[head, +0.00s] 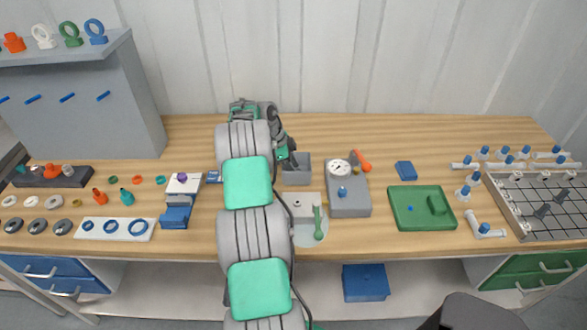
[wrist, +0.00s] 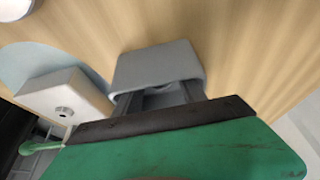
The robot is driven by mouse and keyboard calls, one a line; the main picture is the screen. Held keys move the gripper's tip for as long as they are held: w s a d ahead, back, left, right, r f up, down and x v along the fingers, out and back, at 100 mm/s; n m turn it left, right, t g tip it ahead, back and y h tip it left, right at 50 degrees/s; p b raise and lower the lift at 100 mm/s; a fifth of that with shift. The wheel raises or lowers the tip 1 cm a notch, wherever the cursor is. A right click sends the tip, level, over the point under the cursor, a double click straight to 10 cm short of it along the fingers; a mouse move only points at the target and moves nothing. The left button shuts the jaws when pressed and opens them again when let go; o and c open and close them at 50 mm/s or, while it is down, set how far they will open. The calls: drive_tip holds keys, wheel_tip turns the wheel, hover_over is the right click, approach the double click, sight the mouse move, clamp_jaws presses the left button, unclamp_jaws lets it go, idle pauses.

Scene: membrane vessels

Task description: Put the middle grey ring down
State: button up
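Several dark grey rings lie in a row at the front left of the table; the middle grey ring (head: 39,226) lies flat there. My gripper (head: 287,158) is at the back of the table, beside and partly over a small open grey box (head: 302,178). In the wrist view the fingers (wrist: 160,97) stand apart and point at the grey box (wrist: 155,62). A dark grey curved shape shows between them; I cannot tell whether it is a held ring or the box's inside. The fingertips are partly hidden by the gripper body.
A pale block (head: 308,206) on a round light pad and a grey gauge unit (head: 348,198) stand near the box. A green tray (head: 421,208) lies further right. A white plate with blue rings (head: 113,229) lies left. The wood between box and back wall is clear.

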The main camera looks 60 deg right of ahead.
drive_tip(key=shift+r+p, duration=0.4)
drive_tip(key=w+a+r+n+t+h+p, duration=0.1)
drive_tip(key=w+a+r+n, duration=0.1)
drive_tip(key=w+a+r, duration=0.35)
drive_tip(key=w+a+r+n, duration=0.2)
drive_tip(key=w+r+n, duration=0.1)
drive_tip(key=r, duration=0.5)
drive_tip(key=w+a+r+n+t+h+p, duration=0.1)
drive_tip(key=w+a+r+n, duration=0.1)
drive_tip(key=w+a+r, duration=0.4)
drive_tip(key=w+a+r+n+t, duration=0.1)
drive_tip(key=a+r+n+t, duration=0.1)
drive_tip(key=a+r+n, duration=0.4)
drive_tip(key=w+a+r+n+t, duration=0.1)
drive_tip(key=a+r+n, duration=0.15)
drive_tip(key=a, duration=0.65)
drive_tip(key=s+a+f+n+t+y, duration=0.1)
drive_tip(key=s+a+n, duration=0.2)
drive_tip(key=a, duration=0.6)
drive_tip(key=s+a+f+n+t+y, duration=0.1)
drive_tip(key=s+a+n, duration=0.3)
drive_tip(key=a+n, duration=0.3)
drive_tip(key=s+a+f+n+t+y, duration=0.1)
drive_tip(key=a+n, duration=0.4)
drive_tip(key=a, duration=0.6)
drive_tip(key=shift+s+a+f+t+y, duration=0.3)
drive_tip(key=shift+s+a+t+y, duration=0.15)
drive_tip(key=shift+s, duration=0.7)
drive_tip(key=shift+d, duration=0.1)
